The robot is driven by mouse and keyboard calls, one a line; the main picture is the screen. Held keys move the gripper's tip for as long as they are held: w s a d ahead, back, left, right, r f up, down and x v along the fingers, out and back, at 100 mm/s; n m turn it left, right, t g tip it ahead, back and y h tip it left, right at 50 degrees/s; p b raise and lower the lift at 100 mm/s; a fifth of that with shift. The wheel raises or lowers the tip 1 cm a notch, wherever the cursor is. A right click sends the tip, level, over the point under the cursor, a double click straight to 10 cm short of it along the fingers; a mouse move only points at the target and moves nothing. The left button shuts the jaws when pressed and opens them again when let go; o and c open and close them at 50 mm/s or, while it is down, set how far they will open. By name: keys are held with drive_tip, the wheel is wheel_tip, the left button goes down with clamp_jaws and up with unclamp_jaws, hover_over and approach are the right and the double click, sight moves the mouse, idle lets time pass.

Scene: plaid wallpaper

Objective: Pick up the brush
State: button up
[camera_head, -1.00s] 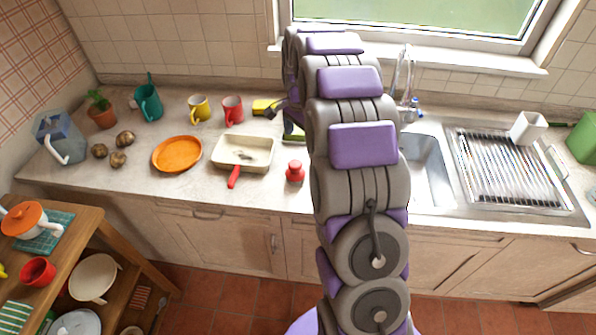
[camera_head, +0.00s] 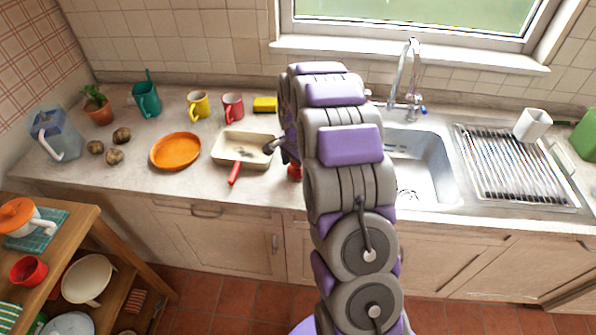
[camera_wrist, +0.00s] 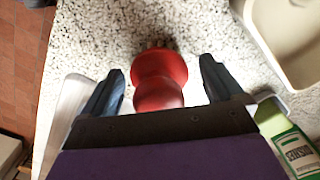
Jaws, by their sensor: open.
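A small red knob-shaped thing (camera_head: 294,172), which looks like the brush, stands on the counter right of the pan and is partly hidden by my arm. In the wrist view the red brush (camera_wrist: 160,88) lies between the two dark fingers of my gripper (camera_wrist: 160,72), with a little brown at its far end. The fingers are spread, with a gap on each side of it. My gripper (camera_head: 275,146) also shows in the head view, over the right side of the pan. I cannot tell its exact height above the counter.
The cream pan (camera_head: 230,152) with a red handle is close on the left. A green-and-white package (camera_wrist: 292,145) is beside the gripper in the wrist view. A yellow sponge (camera_head: 265,104), two mugs and an orange plate (camera_head: 175,152) are further off. The sink (camera_head: 425,165) is right.

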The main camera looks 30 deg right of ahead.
drive_tip(key=shift+a, duration=0.35)
drive_tip(key=shift+d, duration=0.65)
drive_tip(key=c, duration=0.4)
drive_tip(key=shift+d, duration=0.25)
drive_tip(key=shift+c, duration=1.4)
drive_tip(key=shift+a, duration=0.75)
drive_tip(key=c, duration=0.5)
drive_tip(key=shift+d, duration=0.1)
